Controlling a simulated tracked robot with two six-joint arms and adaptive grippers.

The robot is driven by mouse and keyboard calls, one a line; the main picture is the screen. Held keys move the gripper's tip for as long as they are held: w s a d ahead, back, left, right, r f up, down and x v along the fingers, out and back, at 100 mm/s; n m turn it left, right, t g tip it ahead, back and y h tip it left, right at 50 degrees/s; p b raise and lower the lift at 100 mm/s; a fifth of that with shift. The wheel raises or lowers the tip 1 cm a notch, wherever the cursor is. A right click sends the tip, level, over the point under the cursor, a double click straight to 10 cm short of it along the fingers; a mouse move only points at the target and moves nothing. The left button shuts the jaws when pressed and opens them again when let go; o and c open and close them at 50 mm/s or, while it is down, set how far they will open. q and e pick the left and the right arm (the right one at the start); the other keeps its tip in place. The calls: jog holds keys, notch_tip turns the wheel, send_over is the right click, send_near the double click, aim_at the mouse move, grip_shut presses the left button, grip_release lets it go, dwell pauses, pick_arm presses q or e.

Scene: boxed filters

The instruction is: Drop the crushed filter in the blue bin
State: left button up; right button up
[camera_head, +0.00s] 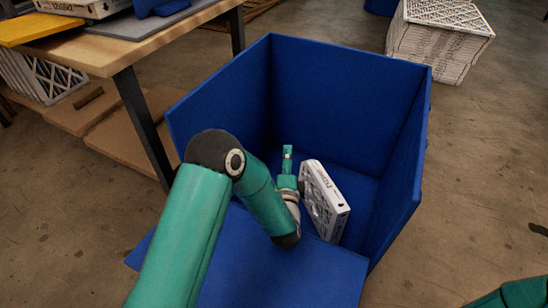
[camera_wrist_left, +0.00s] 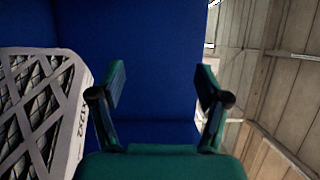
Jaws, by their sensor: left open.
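The blue bin (camera_head: 352,98) stands on the floor with its front flap folded down. A white-framed filter (camera_head: 325,200) with a mesh face stands on edge inside it, leaning slightly. In the left wrist view the filter (camera_wrist_left: 70,110) is at the left, outside my fingers. My left gripper (camera_head: 287,158) is inside the bin, just left of the filter. In the left wrist view my left gripper (camera_wrist_left: 160,88) is open, with nothing between its fingers. Crushing is hard to make out. My right gripper is out of view.
A wooden table (camera_head: 105,52) with a dark leg stands left of the bin, with a yellow item (camera_head: 38,28) on it. A stack of boxed filters (camera_head: 438,40) sits on the floor at back right.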

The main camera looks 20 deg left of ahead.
pick_arm(q)
jog(key=shift+s, duration=0.1)
jog(key=v, duration=1.2)
